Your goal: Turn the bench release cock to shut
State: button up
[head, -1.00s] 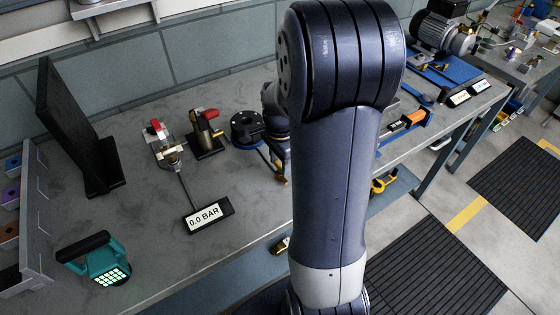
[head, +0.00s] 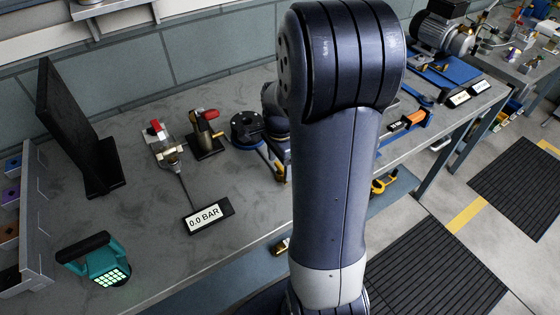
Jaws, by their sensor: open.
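Two red-handled fittings stand on the bench, and I cannot tell for certain which is the release cock. One is a brass and steel fitting (head: 170,157) with a small red part on top, joined by a thin line to a display reading 0.0 BAR (head: 208,215). The other is a brass valve on a black stand (head: 206,143), its red lever (head: 207,115) pointing right. Nothing of mine touches either one. My large arm link fills the middle of the picture, with smaller dark parts of my arm behind it. My gripper cannot be made out there.
A black round flanged piece (head: 247,127) stands right of the valves. A dark upright panel (head: 68,125) and a teal keypad device (head: 103,262) are at the left. The bench (head: 150,215) is clear around the display. Floor mats (head: 430,265) lie at the right.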

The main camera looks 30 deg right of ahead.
aim_at(280, 166)
jog(key=shift+r, duration=0.1)
notch_tip(280, 166, up, 11)
jog(key=shift+f, duration=0.2)
dwell(0.5)
notch_tip(280, 166, down, 11)
jog(key=shift+r, duration=0.1)
jog(key=shift+n, duration=0.3)
dwell(0.5)
